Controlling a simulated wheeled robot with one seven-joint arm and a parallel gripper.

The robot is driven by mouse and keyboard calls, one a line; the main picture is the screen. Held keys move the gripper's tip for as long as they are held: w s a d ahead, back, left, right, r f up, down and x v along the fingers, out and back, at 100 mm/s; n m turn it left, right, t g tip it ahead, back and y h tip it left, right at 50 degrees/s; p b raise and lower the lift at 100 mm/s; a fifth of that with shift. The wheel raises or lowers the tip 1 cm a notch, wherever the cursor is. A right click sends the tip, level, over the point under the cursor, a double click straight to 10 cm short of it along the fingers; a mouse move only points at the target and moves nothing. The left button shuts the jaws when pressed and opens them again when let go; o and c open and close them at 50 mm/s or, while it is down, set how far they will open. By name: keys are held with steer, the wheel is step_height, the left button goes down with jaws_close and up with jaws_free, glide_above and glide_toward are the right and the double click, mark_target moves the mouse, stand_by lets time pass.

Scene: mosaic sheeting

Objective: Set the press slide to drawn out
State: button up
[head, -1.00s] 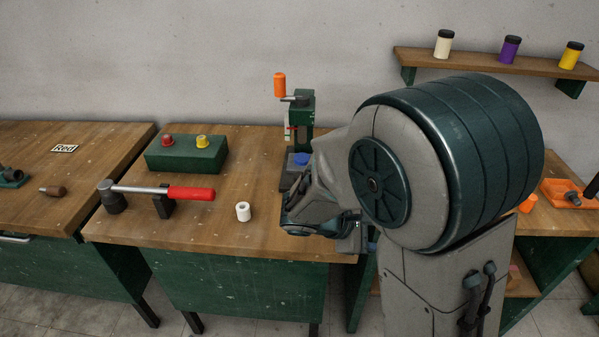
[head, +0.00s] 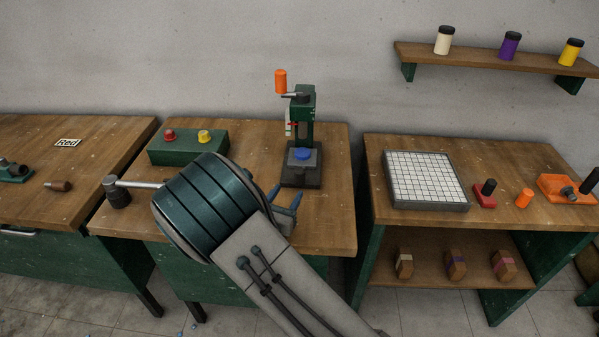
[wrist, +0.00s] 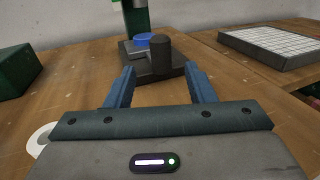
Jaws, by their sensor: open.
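The press (head: 303,115) is a green column with an orange-topped lever on a dark base (head: 300,181), standing on the middle bench. A blue round piece (head: 302,154) sits on its grey slide plate in front of the column. In the wrist view the blue piece (wrist: 150,40) shows behind a dark upright knob (wrist: 160,58) at the front of the press. My gripper (head: 286,195) is open and empty just in front of the press base. Its two blue fingers (wrist: 160,82) point at the knob, which appears between their tips, apparently a little beyond them. How far the slide is out I cannot tell.
A green box (head: 188,148) with red and yellow buttons stands to the left. A hammer-like tool (head: 135,187) is partly behind my arm. A white ring-shaped thing (wrist: 40,138) lies close at lower left in the wrist view. A gridded tray (head: 426,178) is on the right bench, across a gap.

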mark_target(298, 177)
steer(key=p+x, duration=0.1)
steer(key=x, duration=0.8)
steer(key=shift+w+d+p, duration=0.1)
steer(key=shift+w+p, duration=0.1)
steer(key=shift+p, duration=0.2)
